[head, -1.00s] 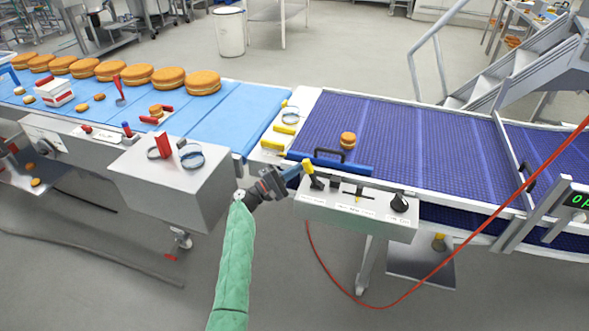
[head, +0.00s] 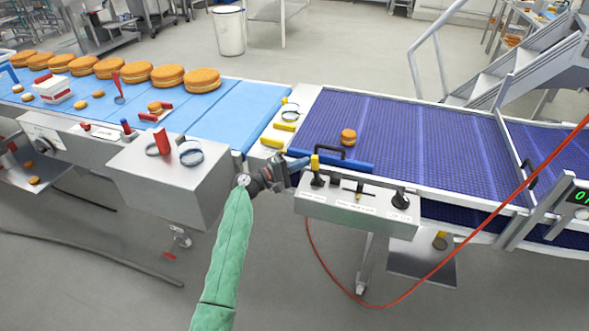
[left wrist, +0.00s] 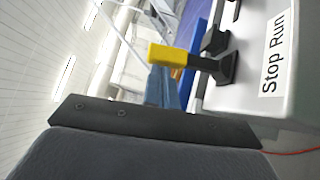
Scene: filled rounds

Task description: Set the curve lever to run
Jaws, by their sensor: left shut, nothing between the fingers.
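A lever with a yellow grip (head: 315,162) and black base stands near the left end of the grey control box (head: 356,206). It looks close to upright. It also shows in the left wrist view (left wrist: 172,55), beside a label (left wrist: 274,52) reading "Stop Run". The box's labels are too small to read in the head view. My left gripper (head: 298,164) is shut and empty. Its blue fingertips (left wrist: 163,88) are just left of the yellow grip in the head view; I cannot tell whether they touch it. My right gripper is not in view.
A black slider (head: 359,187) and a black knob (head: 400,199) sit further right on the box. A blue bar with a black handle (head: 340,151) lies behind it on the purple belt (head: 420,135). A steel box with a red lever (head: 162,141) stands left. A red cable hangs in front.

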